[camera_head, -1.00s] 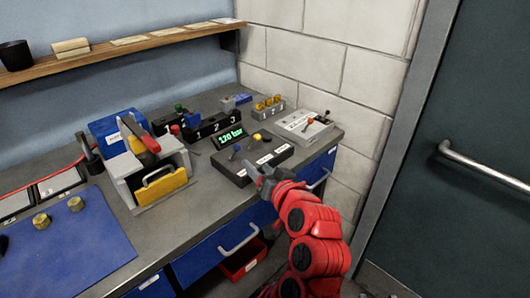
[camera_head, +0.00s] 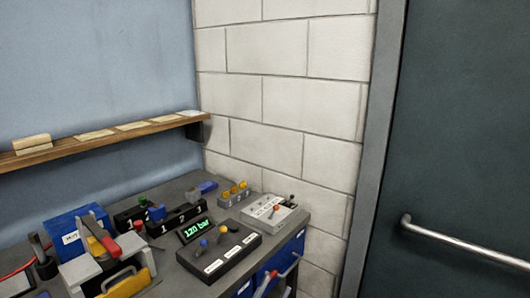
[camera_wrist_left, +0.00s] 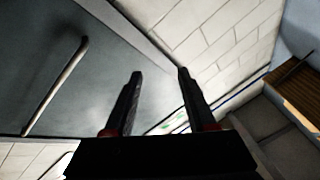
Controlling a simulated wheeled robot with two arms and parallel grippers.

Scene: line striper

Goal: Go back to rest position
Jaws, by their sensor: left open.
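In the wrist view my left gripper (camera_wrist_left: 159,78) has its two dark fingers apart, with nothing between them. The rest of that arm is out of the frame. The black control box (camera_head: 232,262) with blue, yellow and dark knobs stands on the bench, apart from the gripper. My right gripper is not in view.
The grey workbench (camera_head: 172,277) carries a display reading 120 bar (camera_head: 195,230), a grey lever box (camera_head: 262,219) and a toggle-clamp fixture (camera_head: 104,262). A wooden shelf (camera_head: 110,137) hangs above. A dark door with a bar handle (camera_head: 465,243) is at right.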

